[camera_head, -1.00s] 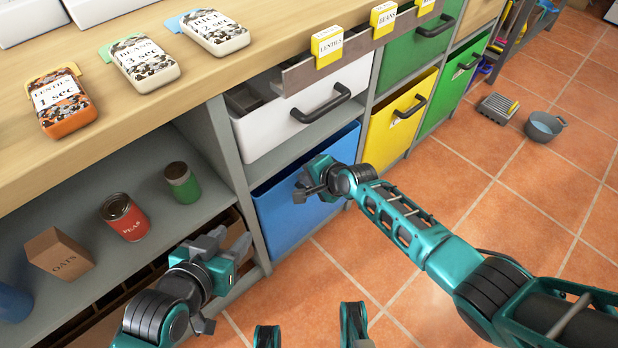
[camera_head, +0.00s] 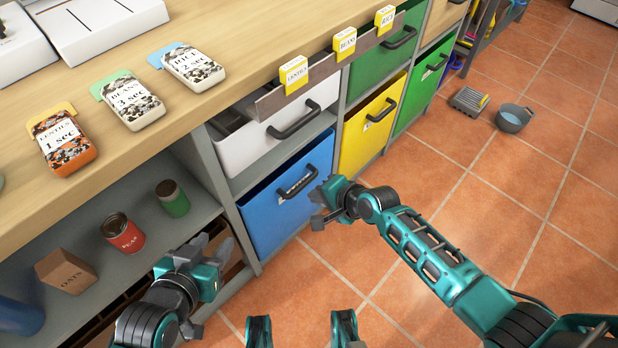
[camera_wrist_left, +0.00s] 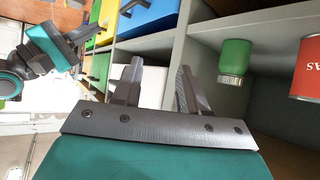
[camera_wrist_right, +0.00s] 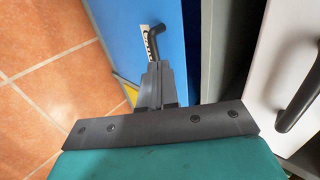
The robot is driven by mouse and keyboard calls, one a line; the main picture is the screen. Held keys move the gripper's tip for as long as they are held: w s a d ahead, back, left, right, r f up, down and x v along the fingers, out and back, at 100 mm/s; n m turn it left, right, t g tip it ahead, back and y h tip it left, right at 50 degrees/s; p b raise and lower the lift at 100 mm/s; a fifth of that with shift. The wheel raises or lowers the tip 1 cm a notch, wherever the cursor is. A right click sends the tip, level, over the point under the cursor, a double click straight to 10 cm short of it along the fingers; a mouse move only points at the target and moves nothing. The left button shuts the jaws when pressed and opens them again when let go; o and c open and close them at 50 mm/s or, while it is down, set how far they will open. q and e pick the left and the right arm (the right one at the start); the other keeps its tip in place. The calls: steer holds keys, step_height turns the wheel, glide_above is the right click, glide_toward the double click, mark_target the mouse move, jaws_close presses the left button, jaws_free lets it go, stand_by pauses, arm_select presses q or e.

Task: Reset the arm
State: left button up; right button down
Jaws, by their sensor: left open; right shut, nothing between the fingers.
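My right gripper (camera_head: 322,208) is shut and empty. It hangs in front of the blue drawer (camera_head: 262,221), to the right of that drawer's dark handle (camera_head: 297,180). In the right wrist view its fingers (camera_wrist_right: 160,85) are together, and the blue drawer front (camera_wrist_right: 178,30) and handle show beyond them. My left gripper (camera_head: 210,248) is open and empty, low in front of the grey shelf (camera_head: 170,225). In the left wrist view its two fingers (camera_wrist_left: 158,88) stand apart with nothing between them.
The shelf holds a green jar (camera_head: 173,198), a red peas can (camera_head: 122,233) and an oats box (camera_head: 66,271). A white drawer (camera_head: 250,155) is above the blue one; yellow (camera_head: 362,140) and green drawers are beyond. A grey bucket (camera_head: 513,118) stands on the open tiled floor (camera_head: 450,200).

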arm_select(q)
step_height(320, 180, up, 8)
steer(key=s+a+p, duration=0.1)
steer(key=a+p, duration=0.1)
steer(key=p, duration=0.9)
steer(key=shift+s+a+f+y+p, duration=0.15)
steer(key=shift+s+a+y+p, duration=0.05)
steer(key=shift+a+y+p, duration=0.2)
arm_select(e)
steer(key=s+d+r+n+t+h, duration=0.3)
steer(key=s+d+r+n+h, duration=0.1)
steer(key=s+d+r+n, duration=0.8)
steer(key=s+r, duration=0.3)
steer(key=r, duration=0.1)
steer(key=shift+s+t, duration=0.35)
steer(key=shift+t, duration=0.05)
